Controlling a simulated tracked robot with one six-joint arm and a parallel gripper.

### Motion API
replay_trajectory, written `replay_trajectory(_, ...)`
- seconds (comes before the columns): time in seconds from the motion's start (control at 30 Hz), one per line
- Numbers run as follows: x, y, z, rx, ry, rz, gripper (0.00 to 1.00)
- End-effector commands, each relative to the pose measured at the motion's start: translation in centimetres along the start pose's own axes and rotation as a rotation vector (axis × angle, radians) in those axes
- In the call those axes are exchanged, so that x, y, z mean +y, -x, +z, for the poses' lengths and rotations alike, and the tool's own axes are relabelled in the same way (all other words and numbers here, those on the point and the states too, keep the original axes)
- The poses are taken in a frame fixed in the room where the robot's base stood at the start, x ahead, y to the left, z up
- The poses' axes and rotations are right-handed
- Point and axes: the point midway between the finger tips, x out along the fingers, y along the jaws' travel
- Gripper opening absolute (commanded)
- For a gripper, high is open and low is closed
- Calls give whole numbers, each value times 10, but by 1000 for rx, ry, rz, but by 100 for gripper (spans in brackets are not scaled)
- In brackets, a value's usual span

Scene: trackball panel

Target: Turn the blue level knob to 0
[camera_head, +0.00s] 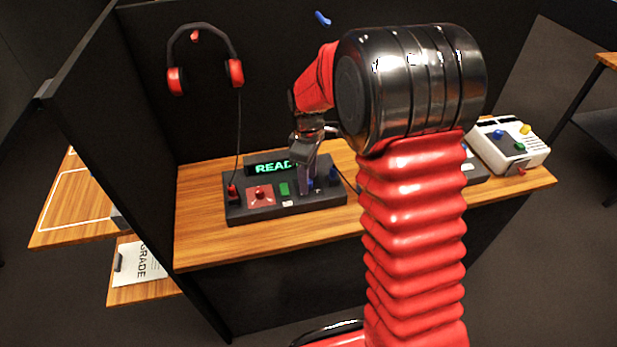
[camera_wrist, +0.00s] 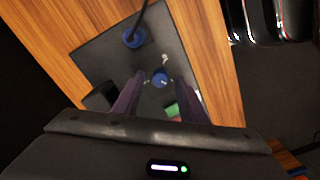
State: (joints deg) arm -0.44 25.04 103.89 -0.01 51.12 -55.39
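The blue level knob (camera_wrist: 160,80) is a small round knob on the dark control panel (camera_wrist: 95,50), with small white marks around it in the wrist view. My gripper (camera_wrist: 161,88) is open over it; the two dark purple fingers stand on either side of the knob with a gap to each side. I cannot tell how far down the fingertips reach. In the head view my gripper (camera_head: 307,184) points down at the right part of the panel (camera_head: 242,212) and largely hides the knob. The knob's setting is too small to read.
The panel has a partly covered green display (camera_head: 272,168), a red control (camera_head: 262,194), a green button (camera_head: 284,188) and a blue plug with a cable (camera_wrist: 133,38). Headphones (camera_head: 205,60) hang on the dark partition. A white box with coloured knobs (camera_head: 508,145) stands at right.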

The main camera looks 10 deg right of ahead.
Motion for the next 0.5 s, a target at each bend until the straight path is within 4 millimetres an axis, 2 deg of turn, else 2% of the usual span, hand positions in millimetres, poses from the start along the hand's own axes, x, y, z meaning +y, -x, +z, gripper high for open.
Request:
replay_trajectory(0.17,1,19,-1,3,0,4,38)
replay_trajectory(0.5,1,77,-1,2,0,4,38)
